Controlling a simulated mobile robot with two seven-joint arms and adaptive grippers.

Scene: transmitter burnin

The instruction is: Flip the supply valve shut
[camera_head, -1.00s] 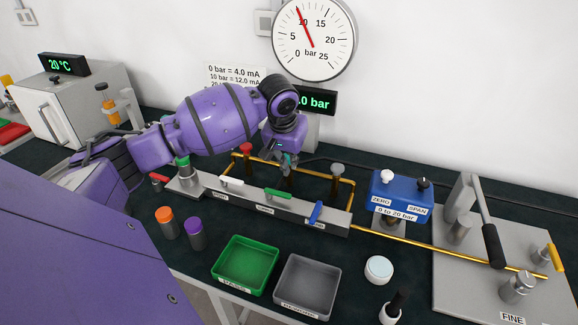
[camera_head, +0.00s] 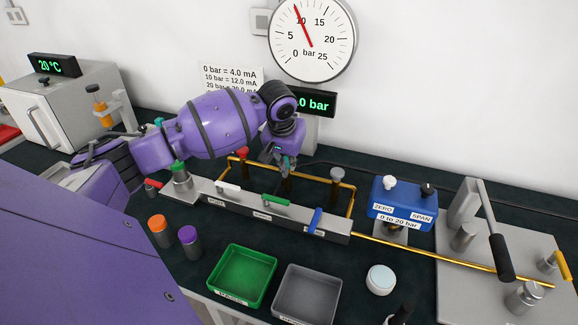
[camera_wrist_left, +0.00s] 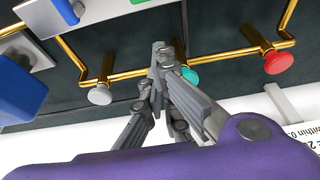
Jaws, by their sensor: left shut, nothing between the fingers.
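A grey valve manifold (camera_head: 330,232) lies along the bench with white (camera_head: 228,188), green (camera_head: 275,200) and blue (camera_head: 315,220) levers. Its labels are too small to read, so I cannot tell which lever is the supply valve. Behind it, a brass pipe carries a red knob (camera_head: 242,152) and a grey knob (camera_head: 337,172). My left gripper (camera_head: 284,168) is shut and empty between these knobs. In the left wrist view the shut fingers (camera_wrist_left: 164,58) are beside a teal knob (camera_wrist_left: 188,75); whether they touch it I cannot tell. My right gripper is out of view.
A pressure gauge (camera_head: 312,38) hangs on the wall. A blue transmitter (camera_head: 402,202) stands right of the manifold, with a hand pump (camera_head: 492,240) beyond. Green (camera_head: 243,275) and grey (camera_head: 307,293) trays lie in front. A white oven (camera_head: 65,105) is at the left.

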